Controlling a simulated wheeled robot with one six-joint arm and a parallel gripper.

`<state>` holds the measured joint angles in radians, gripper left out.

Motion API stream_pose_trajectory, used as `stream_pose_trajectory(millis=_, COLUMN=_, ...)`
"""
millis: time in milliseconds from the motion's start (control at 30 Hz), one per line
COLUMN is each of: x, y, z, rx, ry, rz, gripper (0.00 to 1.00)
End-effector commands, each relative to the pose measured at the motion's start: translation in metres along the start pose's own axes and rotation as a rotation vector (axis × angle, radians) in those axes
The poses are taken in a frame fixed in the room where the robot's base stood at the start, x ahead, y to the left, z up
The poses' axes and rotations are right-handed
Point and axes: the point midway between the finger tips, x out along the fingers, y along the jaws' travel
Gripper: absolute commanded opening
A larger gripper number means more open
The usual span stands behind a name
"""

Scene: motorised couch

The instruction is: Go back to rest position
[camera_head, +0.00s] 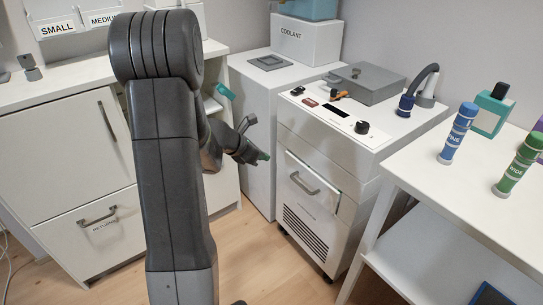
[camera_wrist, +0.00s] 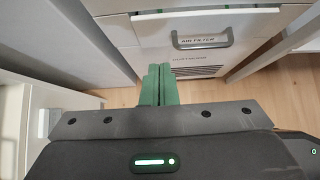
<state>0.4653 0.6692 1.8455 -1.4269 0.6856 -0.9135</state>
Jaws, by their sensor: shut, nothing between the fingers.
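My gripper (camera_head: 262,156) is in front of the white machine cabinet, near its upper left front edge, and apart from it. In the wrist view its two green fingers (camera_wrist: 160,85) are pressed together with nothing between them. My grey arm stands large in the head view and hides part of the left cabinet.
The white machine (camera_head: 330,200) has a control panel and a grey lidded box (camera_head: 365,82) on top. A white table (camera_head: 440,190) at right holds a blue bottle (camera_head: 459,133) and a green bottle (camera_head: 518,163). White cabinets (camera_head: 65,160) stand at left. Wooden floor shows between.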

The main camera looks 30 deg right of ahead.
Motion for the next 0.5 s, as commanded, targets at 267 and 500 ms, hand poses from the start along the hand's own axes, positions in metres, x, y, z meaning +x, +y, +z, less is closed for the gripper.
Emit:
stream_pose_trajectory(millis=267, x=-0.0094, y=-0.0001, z=-0.0004, rx=-0.001, ry=0.0, rz=-0.001, gripper=0.0)
stream_pose_trajectory(millis=500, x=-0.0075, y=-0.0002, z=-0.0008, rx=-0.001, ry=0.0, rz=-0.001, gripper=0.0)
